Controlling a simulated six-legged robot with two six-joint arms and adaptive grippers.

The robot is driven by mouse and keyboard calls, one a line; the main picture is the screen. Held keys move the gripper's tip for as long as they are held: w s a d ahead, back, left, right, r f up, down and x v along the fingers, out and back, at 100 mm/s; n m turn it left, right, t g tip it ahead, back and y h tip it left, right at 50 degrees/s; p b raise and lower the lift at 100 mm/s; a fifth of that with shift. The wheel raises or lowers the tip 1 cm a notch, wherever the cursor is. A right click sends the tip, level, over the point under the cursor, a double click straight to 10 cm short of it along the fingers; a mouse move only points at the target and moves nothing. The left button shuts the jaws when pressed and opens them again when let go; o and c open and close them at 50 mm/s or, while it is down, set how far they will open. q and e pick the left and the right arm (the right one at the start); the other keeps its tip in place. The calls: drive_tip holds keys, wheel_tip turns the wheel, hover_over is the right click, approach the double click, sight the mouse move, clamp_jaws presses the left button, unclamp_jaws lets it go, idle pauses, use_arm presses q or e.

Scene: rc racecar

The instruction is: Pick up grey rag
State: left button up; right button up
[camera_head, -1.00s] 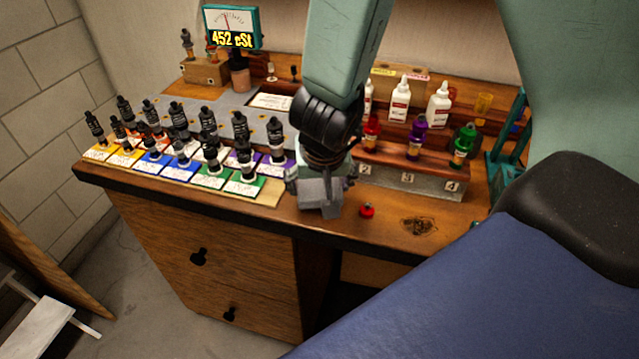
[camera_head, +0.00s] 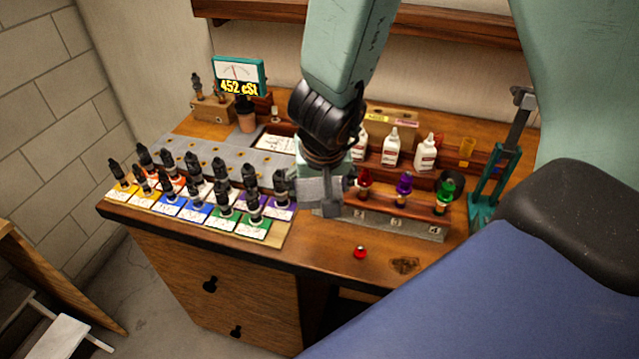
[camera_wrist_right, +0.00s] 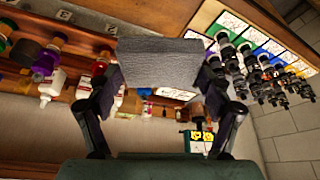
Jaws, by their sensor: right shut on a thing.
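The grey rag (camera_wrist_right: 160,62) shows in the wrist view as a grey, textured block-like piece between the two black fingers of my right gripper (camera_wrist_right: 160,78). The fingers press on it from both sides. In the head view my right gripper (camera_head: 322,188) is above the workbench, in front of the bottle rack, with the grey rag (camera_head: 325,199) at its end. The arm and wrist hide part of the bench behind. My left gripper is in neither view.
Several dropper bottles stand on coloured cards (camera_head: 183,205) at left. A rack (camera_head: 395,222) with coloured bottles is at right, white bottles (camera_head: 392,148) behind it. A red knob-like item (camera_head: 360,252) lies near the front edge. A viscosity meter (camera_head: 238,75) stands at the back.

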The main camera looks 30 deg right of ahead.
sight(320, 189)
wheel_tip(320, 189, up, 7)
drive_tip(key=p, duration=0.5)
drive_tip(key=shift+p, duration=0.3)
drive_tip(key=shift+r, duration=2.4)
